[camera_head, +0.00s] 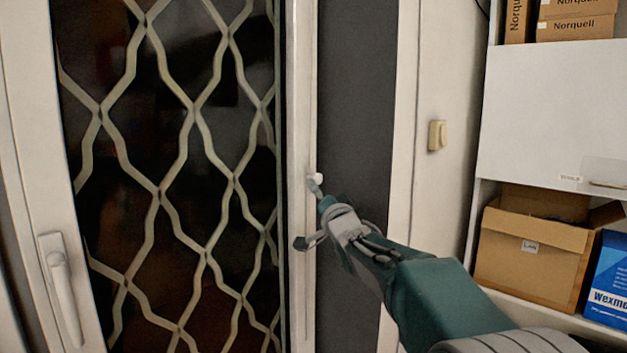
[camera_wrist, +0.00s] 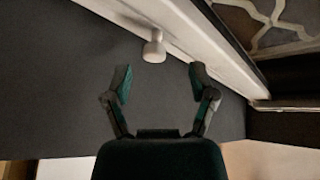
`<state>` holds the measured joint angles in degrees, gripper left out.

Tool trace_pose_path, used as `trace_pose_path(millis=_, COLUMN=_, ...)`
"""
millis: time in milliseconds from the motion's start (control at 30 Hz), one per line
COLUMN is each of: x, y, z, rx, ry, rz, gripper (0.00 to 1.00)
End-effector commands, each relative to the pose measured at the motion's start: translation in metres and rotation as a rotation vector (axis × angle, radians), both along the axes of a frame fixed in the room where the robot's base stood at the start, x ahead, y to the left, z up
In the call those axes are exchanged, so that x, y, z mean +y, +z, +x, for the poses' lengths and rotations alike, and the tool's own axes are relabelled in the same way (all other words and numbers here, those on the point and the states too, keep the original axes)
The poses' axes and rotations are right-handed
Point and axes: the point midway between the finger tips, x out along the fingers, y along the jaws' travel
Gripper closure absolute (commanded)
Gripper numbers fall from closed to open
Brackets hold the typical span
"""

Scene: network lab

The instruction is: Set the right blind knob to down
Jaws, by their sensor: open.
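A small white knob (camera_head: 316,177) sits by the white frame strip to the right of the latticed glass door. It also shows in the wrist view (camera_wrist: 154,48), pale and rounded, beside the white frame edge. My gripper (camera_head: 308,214) is open and empty, with its fingers spread. In the head view, its upper fingertip is right by the knob; whether they touch cannot be told. In the wrist view, my gripper (camera_wrist: 158,75) has the knob ahead of the gap between its fingertips, apart from both. The knob's setting cannot be read.
The door handle (camera_head: 62,290) is at the far left. A beige switch (camera_head: 437,135) is on the wall to the right. Shelves with a cardboard box (camera_head: 531,255) and a blue box (camera_head: 610,280) stand at the right. The dark panel (camera_head: 355,110) beside the knob is bare.

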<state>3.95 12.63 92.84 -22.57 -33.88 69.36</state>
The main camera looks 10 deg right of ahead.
Motion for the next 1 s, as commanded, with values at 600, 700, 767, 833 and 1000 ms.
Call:
trace_pose_path(millis=600, x=0.008, y=0.018, z=0.061, rx=0.000, ry=-0.003, rz=0.000, gripper=0.27)
trace_pose_path(millis=700, x=0.007, y=0.018, z=0.061, rx=0.001, ry=-0.004, rz=0.000, gripper=0.27)
trace_pose_path(millis=767, x=0.007, y=0.018, z=0.061, rx=0.001, ry=-0.004, rz=0.000, gripper=0.27)
trace_pose_path(millis=833, x=0.007, y=0.018, z=0.061, rx=0.001, ry=-0.003, rz=0.001, gripper=0.27)
trace_pose_path(millis=1000, x=0.005, y=0.017, z=0.061, rx=0.001, ry=-0.003, rz=0.001, gripper=0.98)
